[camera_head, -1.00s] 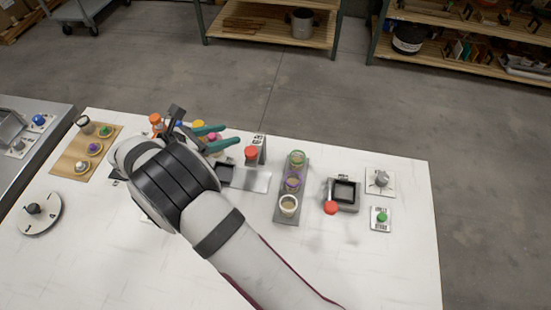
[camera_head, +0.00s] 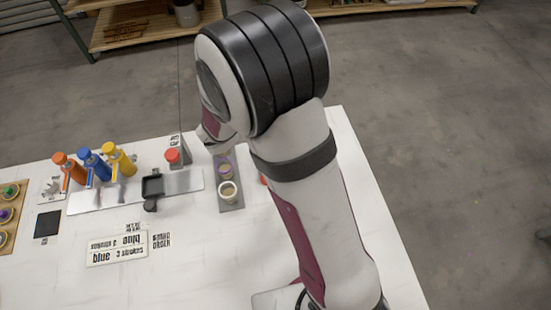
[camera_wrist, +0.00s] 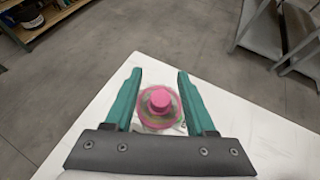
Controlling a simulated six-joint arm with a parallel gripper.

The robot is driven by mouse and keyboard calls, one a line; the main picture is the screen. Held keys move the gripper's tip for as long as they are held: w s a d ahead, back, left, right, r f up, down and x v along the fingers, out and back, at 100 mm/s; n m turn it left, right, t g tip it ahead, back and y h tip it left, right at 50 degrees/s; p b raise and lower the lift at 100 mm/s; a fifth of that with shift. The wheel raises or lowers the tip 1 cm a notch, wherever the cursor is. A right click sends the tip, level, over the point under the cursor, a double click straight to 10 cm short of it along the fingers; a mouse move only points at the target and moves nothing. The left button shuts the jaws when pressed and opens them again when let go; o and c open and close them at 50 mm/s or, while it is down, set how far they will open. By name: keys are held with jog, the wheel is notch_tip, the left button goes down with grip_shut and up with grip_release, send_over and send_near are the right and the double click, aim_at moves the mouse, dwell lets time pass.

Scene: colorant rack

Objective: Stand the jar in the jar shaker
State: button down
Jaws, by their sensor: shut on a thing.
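A jar with a pink knobbed lid (camera_wrist: 160,101) sits between the two teal fingers of my gripper (camera_wrist: 160,72) in the wrist view. My gripper is shut on it, near a table edge. The jar's lower part is hidden by its lid. In the head view my arm hides the gripper and the jar. No jar shaker shows clearly now. A black square holder with a red knob, seen earlier on the right of the table, is behind my arm; I cannot tell if it is the shaker.
Orange (camera_head: 71,168), blue (camera_head: 94,165) and yellow (camera_head: 119,160) bottles stand at the left. A black square holder (camera_head: 152,186) and a red knob (camera_head: 172,156) are beside them. A grey strip (camera_head: 232,206) holds small cups. Printed cards (camera_head: 117,249) lie on bare white table (camera_head: 190,270).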

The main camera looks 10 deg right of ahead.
jog(key=s+d+m+g, duration=0.2)
jog(key=s+d, duration=0.3)
jog(key=s, duration=0.1)
jog(key=shift+m+g+h, duration=0.3)
jog(key=shift+h, duration=0.1)
jog(key=w+a+f, duration=0.2)
jog(key=a, duration=0.1)
jog(key=w+a+f, duration=0.2)
jog(key=a+f, duration=0.1)
jog(key=w+a+f, duration=0.2)
jog(key=a+f, duration=0.1)
jog(key=shift+w, duration=0.3)
notch_tip(320, 180, down, 3)
jog(key=shift+f, duration=0.4)
jog(key=shift+c, duration=1.1)
grip_release()
jog(key=shift+f, duration=0.15)
